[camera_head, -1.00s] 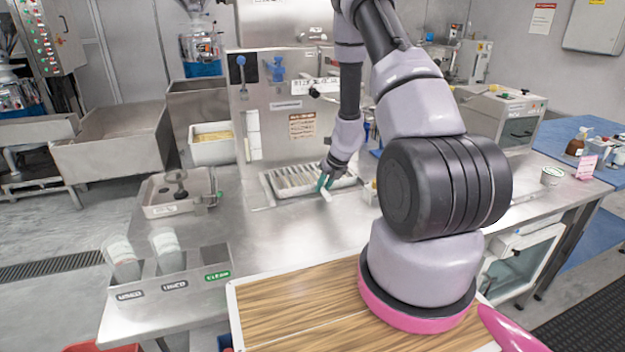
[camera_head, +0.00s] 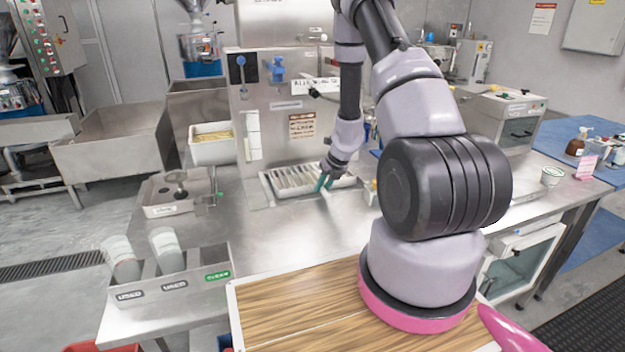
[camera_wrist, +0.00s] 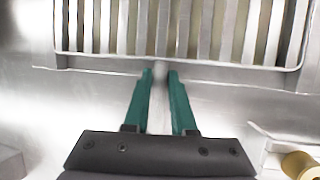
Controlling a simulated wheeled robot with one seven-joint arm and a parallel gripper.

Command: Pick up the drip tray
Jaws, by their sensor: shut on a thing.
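The drip tray (camera_head: 293,178) is a shallow silver tray with a slatted grate at the foot of the steel grinder. In the wrist view the tray (camera_wrist: 180,62) fills the top of the picture, its slats running away from me. My gripper (camera_head: 325,182) has green fingers and sits at the tray's front edge. In the wrist view my gripper (camera_wrist: 160,74) has its two fingertips close around a small grey part at the middle of the tray's front rim. I cannot tell whether the tray is clear of the counter.
The steel counter (camera_head: 270,228) is clear in front of the tray. A steel pan (camera_head: 170,210) stands to the left, and a holder (camera_head: 180,288) with two cups stands at front left. The grinder (camera_head: 290,110) rises behind the tray. A brass-coloured knob (camera_wrist: 299,164) shows at lower right.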

